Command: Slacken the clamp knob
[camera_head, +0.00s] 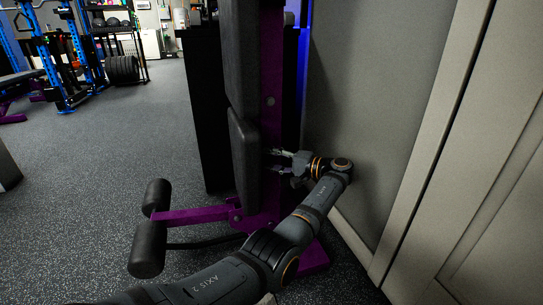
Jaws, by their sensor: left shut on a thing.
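My left gripper (279,161) is at the end of the arm that comes in from the bottom and bends back at the wall side. Its fingers point left against the purple upright (270,100) of a gym machine, beside the edge of the machine's black pad (245,170). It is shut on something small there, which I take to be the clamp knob. The knob itself is too small and too covered by the fingers and pad to make out. My right gripper is not in view.
A grey wall panel with pale trim (375,100) stands close on the right of my arm. Black foam rollers (149,245) on a purple bar stick out low at the left. A blue rack (60,60) stands far back left. The speckled floor between is clear.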

